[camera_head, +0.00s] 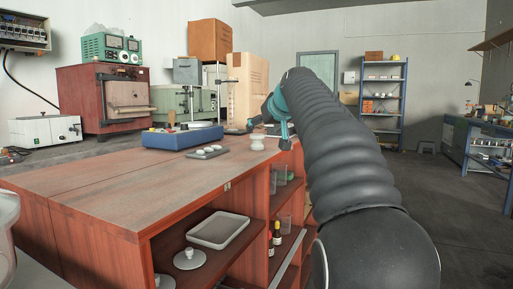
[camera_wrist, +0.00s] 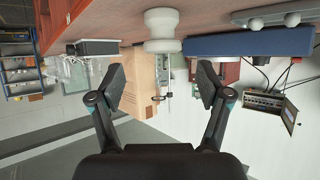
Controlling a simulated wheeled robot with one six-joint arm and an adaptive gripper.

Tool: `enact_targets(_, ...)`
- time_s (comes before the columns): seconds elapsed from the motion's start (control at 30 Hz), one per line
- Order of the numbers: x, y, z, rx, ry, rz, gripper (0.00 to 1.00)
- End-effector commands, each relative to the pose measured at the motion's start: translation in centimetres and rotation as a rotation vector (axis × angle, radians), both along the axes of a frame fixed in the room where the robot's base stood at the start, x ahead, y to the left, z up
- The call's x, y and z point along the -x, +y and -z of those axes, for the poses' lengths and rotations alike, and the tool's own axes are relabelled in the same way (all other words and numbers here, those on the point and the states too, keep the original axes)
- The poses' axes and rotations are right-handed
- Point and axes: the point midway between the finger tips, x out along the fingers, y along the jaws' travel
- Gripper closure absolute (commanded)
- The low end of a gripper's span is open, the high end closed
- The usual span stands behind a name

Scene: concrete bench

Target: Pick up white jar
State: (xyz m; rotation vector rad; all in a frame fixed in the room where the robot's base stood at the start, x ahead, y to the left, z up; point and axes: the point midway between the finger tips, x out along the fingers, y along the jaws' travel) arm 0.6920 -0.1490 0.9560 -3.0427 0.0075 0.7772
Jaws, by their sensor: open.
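The white jar (camera_head: 257,142) stands upright on the reddish wooden bench top (camera_head: 110,180), near its far right part. In the wrist view, which is upside down, the jar (camera_wrist: 162,24) shows at the top centre, with a rounded body and a wider flange. My gripper (camera_wrist: 162,82) is open and empty, its two dark fingers spread wide. The jar lies beyond the fingertips, apart from them and roughly centred between them. In the camera_head view, my gripper (camera_head: 272,112) is just above and right of the jar, partly hidden by my arm.
A blue box (camera_head: 182,137) and a dark tray (camera_head: 207,152) with small white pieces sit left of the jar. Tall cardboard boxes (camera_head: 249,85) stand behind. Shelves below the bench hold a pale tray (camera_head: 218,230) and bottles. The near bench top is clear.

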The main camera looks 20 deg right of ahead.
Motion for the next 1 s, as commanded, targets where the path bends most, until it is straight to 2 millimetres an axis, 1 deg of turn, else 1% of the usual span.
enact_targets(0.27,-1.3,0.3,0.8,0.0,0.001,-0.002,0.23)
enact_targets(0.5,-4.1,0.4,2.6,-0.001,0.002,-0.002,0.23)
enact_targets(0.6,-4.9,0.4,2.9,0.0,0.001,-0.002,0.23)
enact_targets(0.83,-5.0,0.4,3.0,0.0,0.0,-0.001,0.23)
enact_targets(0.87,-5.0,0.4,3.0,0.0,0.0,-0.001,0.28)
enact_targets(0.9,-5.0,0.4,3.0,0.0,0.0,-0.001,0.38)
enact_targets(0.97,-5.0,0.4,3.0,0.0,0.0,-0.001,0.53)
enact_targets(1.0,-5.0,0.4,3.0,0.0,0.0,-0.001,0.63)
